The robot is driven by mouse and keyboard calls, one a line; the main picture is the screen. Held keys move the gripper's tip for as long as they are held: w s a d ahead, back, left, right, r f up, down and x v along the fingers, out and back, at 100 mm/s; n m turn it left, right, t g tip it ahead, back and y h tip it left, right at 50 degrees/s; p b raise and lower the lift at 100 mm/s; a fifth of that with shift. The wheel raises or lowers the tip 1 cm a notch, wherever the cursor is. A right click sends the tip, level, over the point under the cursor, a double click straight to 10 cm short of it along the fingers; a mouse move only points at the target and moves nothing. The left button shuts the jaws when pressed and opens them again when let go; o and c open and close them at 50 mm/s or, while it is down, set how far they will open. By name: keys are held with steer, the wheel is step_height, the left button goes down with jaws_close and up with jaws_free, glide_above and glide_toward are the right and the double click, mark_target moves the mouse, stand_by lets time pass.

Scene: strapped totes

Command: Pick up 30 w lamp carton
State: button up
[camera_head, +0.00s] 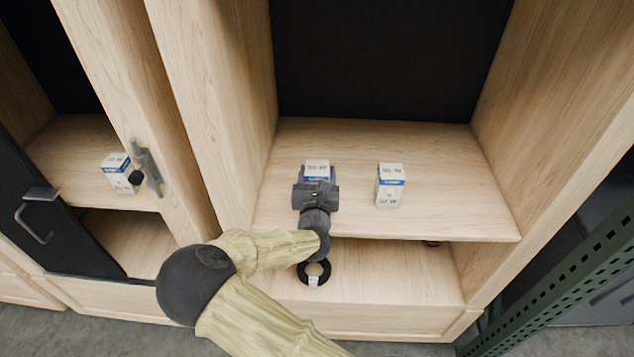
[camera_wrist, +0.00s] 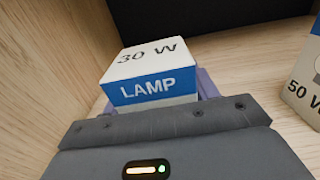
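The 30 W lamp carton (camera_head: 317,170) is a small white box with a blue band, on the upper shelf at left of centre. In the wrist view the carton (camera_wrist: 152,78) shows "30 W" on top and "LAMP" on its front. My gripper (camera_head: 317,178) reaches in from the front, with its purple fingers (camera_wrist: 205,85) on either side of the carton. The gripper body hides the carton's lower part. I cannot tell whether the fingers press on it or stand slightly apart, nor whether it rests on the shelf.
A similar carton (camera_head: 390,185) stands to the right on the same shelf; it reads "50 W" in the wrist view (camera_wrist: 305,85). Another carton (camera_head: 118,172) sits in the left cabinet. A black ring (camera_head: 314,273) lies below. Wooden side walls (camera_head: 240,110) flank the shelf.

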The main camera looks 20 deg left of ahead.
steer(key=c, duration=0.6)
steer(key=shift+o, duration=0.2)
step_height(320, 180, up, 10)
stand_by(0.4)
